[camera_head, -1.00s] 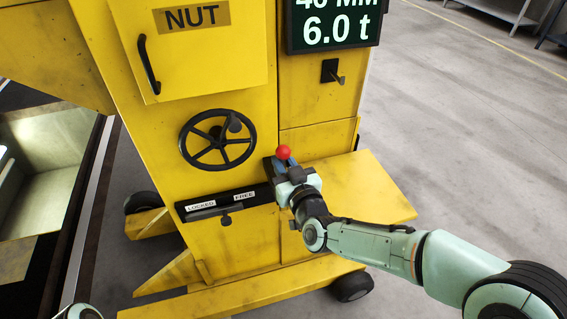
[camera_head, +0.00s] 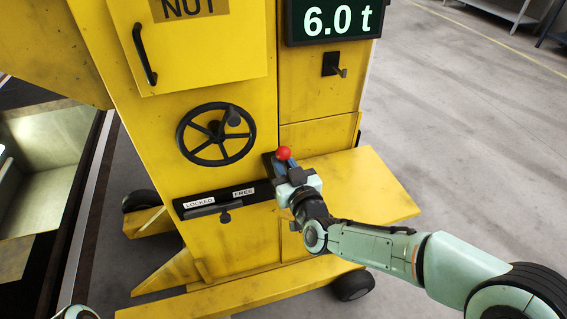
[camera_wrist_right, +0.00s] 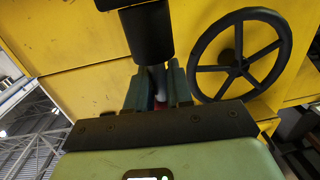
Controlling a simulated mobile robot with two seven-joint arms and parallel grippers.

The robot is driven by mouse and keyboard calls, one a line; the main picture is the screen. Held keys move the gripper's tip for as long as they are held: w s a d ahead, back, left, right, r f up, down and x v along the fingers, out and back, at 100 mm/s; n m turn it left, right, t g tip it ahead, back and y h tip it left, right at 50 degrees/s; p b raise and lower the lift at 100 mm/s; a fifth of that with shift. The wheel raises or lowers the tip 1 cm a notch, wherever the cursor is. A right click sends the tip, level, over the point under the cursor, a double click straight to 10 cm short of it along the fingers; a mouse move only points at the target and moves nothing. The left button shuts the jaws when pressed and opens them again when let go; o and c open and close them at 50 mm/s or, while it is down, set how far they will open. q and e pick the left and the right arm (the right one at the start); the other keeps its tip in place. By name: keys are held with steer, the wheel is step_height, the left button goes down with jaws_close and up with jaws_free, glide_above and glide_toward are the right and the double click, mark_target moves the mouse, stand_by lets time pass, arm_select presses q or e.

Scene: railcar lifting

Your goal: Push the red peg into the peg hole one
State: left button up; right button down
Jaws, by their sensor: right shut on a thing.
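The red peg shows as a red ball (camera_head: 283,153) just above my right gripper (camera_head: 284,167), close to the yellow machine (camera_head: 255,230). My right gripper is shut on the peg; in the right wrist view a bit of red (camera_wrist_right: 161,105) shows between its dark fingers. A grey shaft and a black cylinder (camera_wrist_right: 147,35) are beyond the fingertips in that view. I cannot make out peg hole one; the gripper and arm cover that part of the machine. My left gripper is not in view; only a bit of my left arm shows at the bottom left.
A black handwheel (camera_head: 216,134) is left of the gripper. A LOCKED/FREE strip (camera_head: 228,199) with a knob lies below it. A yellow ledge (camera_head: 365,185) juts out right.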

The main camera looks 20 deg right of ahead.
steer(key=shift+f+b, duration=0.75)
steer(key=shift+f, duration=0.4)
steer(key=c, duration=0.9)
jaws_free()
steer(key=shift+c, duration=0.2)
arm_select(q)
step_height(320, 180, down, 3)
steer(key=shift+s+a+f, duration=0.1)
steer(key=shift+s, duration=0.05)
arm_select(e)
steer(key=shift+f, duration=0.15)
steer(key=shift+a, duration=0.1)
steer(key=shift+s, duration=0.3)
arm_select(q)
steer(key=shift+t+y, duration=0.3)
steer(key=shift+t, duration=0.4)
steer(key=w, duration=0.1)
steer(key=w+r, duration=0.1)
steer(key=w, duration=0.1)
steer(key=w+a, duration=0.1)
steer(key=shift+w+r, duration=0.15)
arm_select(e)
steer(key=s+d+r, duration=0.1)
steer(key=s, duration=1.1)
steer(key=shift+s+d+r, duration=0.2)
steer(key=shift+s+d, duration=0.05)
steer(key=shift+s, duration=0.1)
